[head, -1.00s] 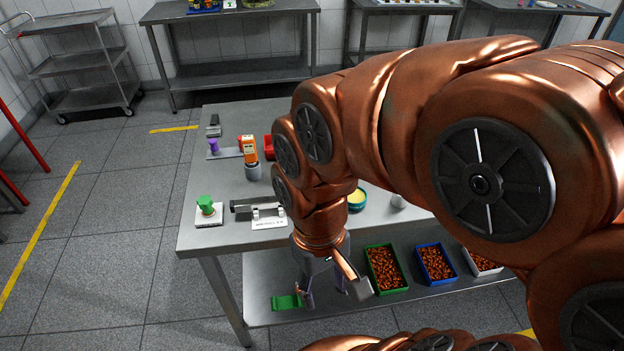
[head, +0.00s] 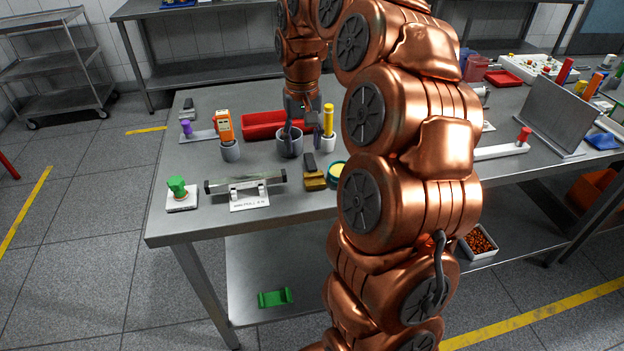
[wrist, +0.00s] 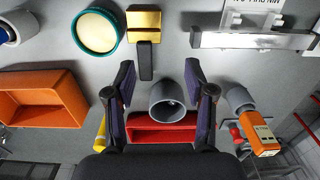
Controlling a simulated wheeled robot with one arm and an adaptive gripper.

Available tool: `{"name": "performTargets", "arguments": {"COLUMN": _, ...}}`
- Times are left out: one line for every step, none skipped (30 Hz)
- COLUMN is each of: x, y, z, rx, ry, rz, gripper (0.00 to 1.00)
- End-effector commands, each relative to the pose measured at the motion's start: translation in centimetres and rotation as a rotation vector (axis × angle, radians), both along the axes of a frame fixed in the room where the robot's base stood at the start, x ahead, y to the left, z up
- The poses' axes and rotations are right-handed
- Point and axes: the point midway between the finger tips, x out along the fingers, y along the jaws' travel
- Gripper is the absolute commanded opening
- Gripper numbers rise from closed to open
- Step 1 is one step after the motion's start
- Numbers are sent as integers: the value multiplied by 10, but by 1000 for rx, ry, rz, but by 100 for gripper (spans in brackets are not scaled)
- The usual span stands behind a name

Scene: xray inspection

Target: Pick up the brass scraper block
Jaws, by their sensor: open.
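The brass scraper block (head: 315,181) sits on the steel table near its front edge, with a dark handle part pointing away from the edge. In the wrist view the brass block (wrist: 144,20) is at the top, beyond the fingertips and left of centre, with its dark handle reaching toward the gap between them. My gripper (head: 300,128) is open and empty, pointing down around the grey cup behind the block. In the wrist view my gripper (wrist: 159,72) has its fingers spread, the grey cup (wrist: 168,100) showing between them. Nothing touches the block.
A teal-rimmed round tin (head: 337,170) stands just right of the block. A metal bar on a stand (head: 245,183) lies to its left. A grey cup (head: 289,143), a yellow-handled tool (head: 328,120) and a red tray (head: 262,124) are behind it.

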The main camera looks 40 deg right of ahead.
Motion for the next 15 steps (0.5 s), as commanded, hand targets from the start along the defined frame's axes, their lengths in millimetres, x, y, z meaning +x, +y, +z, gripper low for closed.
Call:
{"name": "performTargets", "arguments": {"x": 6, "y": -10, "z": -7, "rx": -2, "ry": -2, "rz": -22, "gripper": 54}}
{"name": "performTargets", "arguments": {"x": 8, "y": -15, "z": -8, "rx": -3, "ry": -5, "rz": -31, "gripper": 54}}
{"name": "performTargets", "arguments": {"x": 10, "y": -20, "z": -9, "rx": -6, "ry": -7, "rz": -42, "gripper": 54}}
{"name": "performTargets", "arguments": {"x": 12, "y": -23, "z": -10, "rx": -7, "ry": -8, "rz": -48, "gripper": 54}}
{"name": "performTargets", "arguments": {"x": 13, "y": -25, "z": -11, "rx": -8, "ry": -7, "rz": -52, "gripper": 54}}
{"name": "performTargets", "arguments": {"x": 13, "y": -27, "z": -12, "rx": -9, "ry": -7, "rz": -57, "gripper": 54}}
{"name": "performTargets", "arguments": {"x": 14, "y": -28, "z": -13, "rx": -10, "ry": -7, "rz": -59, "gripper": 54}}
{"name": "performTargets", "arguments": {"x": 14, "y": -29, "z": -15, "rx": -9, "ry": -6, "rz": -61, "gripper": 54}}
{"name": "performTargets", "arguments": {"x": 14, "y": -30, "z": -17, "rx": -9, "ry": -6, "rz": -62, "gripper": 54}}
{"name": "performTargets", "arguments": {"x": 14, "y": -30, "z": -19, "rx": -9, "ry": -6, "rz": -62, "gripper": 54}}
{"name": "performTargets", "arguments": {"x": 14, "y": -30, "z": -21, "rx": -10, "ry": -6, "rz": -62, "gripper": 54}}
{"name": "performTargets", "arguments": {"x": 14, "y": -30, "z": -24, "rx": -10, "ry": -7, "rz": -62, "gripper": 54}}
{"name": "performTargets", "arguments": {"x": 14, "y": -30, "z": -27, "rx": -10, "ry": -7, "rz": -62, "gripper": 54}}
{"name": "performTargets", "arguments": {"x": 14, "y": -30, "z": -30, "rx": -10, "ry": -7, "rz": -61, "gripper": 54}}
{"name": "performTargets", "arguments": {"x": 13, "y": -29, "z": -33, "rx": -8, "ry": -6, "rz": -61, "gripper": 54}}
